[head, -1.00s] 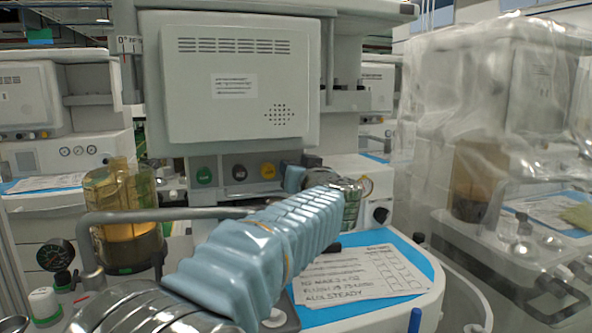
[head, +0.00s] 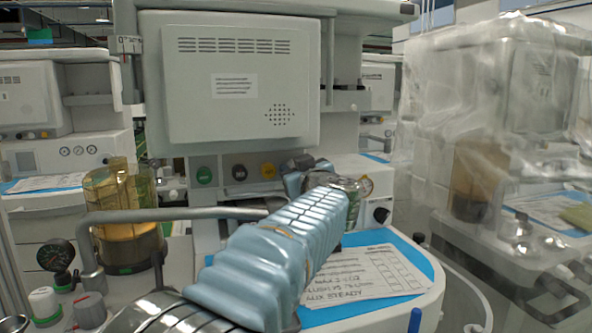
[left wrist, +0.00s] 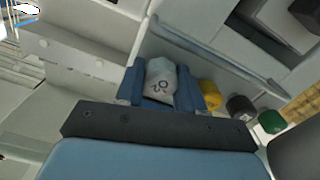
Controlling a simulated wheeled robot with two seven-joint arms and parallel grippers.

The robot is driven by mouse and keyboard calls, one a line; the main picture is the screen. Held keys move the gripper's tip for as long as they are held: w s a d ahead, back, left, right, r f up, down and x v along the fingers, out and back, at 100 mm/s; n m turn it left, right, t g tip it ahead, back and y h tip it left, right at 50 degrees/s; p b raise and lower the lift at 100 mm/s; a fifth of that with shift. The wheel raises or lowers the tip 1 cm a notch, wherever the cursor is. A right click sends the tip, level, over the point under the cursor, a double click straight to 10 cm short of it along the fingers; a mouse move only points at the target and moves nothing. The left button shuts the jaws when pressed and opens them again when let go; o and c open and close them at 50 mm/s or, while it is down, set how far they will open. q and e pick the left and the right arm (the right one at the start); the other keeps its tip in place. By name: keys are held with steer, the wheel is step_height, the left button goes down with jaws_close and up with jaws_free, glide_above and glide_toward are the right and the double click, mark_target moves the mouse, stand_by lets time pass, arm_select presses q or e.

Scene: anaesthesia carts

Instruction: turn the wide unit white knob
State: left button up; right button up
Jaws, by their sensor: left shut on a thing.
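The white knob (left wrist: 162,80), marked O2, sits between the two blue fingers of my left gripper (left wrist: 160,92) in the left wrist view. The gripper is shut on it, with a finger on either side. Its lettering looks tilted. In the head view my left gripper (head: 296,172) is at the front panel below the big monitor, and it hides the white knob there. The yellow knob (head: 268,171), black knob (head: 239,172) and green knob (head: 204,175) stand in a row to its left. My right gripper is not in view.
A curved grey rail (head: 170,214) runs in front of the panel beside my left arm. An amber canister (head: 125,215) stands at left. A paper sheet (head: 375,275) lies on the blue mat (head: 418,257) at right. A plastic-draped unit (head: 500,130) stands further right.

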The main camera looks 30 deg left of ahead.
arm_select(q)
steer(key=n, duration=0.4)
steer(key=shift+n, duration=0.3)
steer(key=n, duration=0.3)
steer(key=shift+n, duration=0.4)
steer(key=n, duration=0.3)
steer(key=shift+f, duration=0.1)
steer(key=n, duration=0.4)
steer(key=shift+b, duration=0.35)
steer(key=n+b, duration=0.1)
steer(key=n, duration=0.3)
steer(key=shift+f+n, duration=0.1)
steer(key=shift+n, duration=0.2)
steer(key=n+b, duration=0.1)
steer(key=n, duration=0.3)
steer(key=shift+n, duration=0.3)
steer(key=n+b, duration=0.1)
steer(key=n, duration=0.3)
steer(key=shift+n+b, duration=0.7)
steer(key=shift+n, duration=1.4)
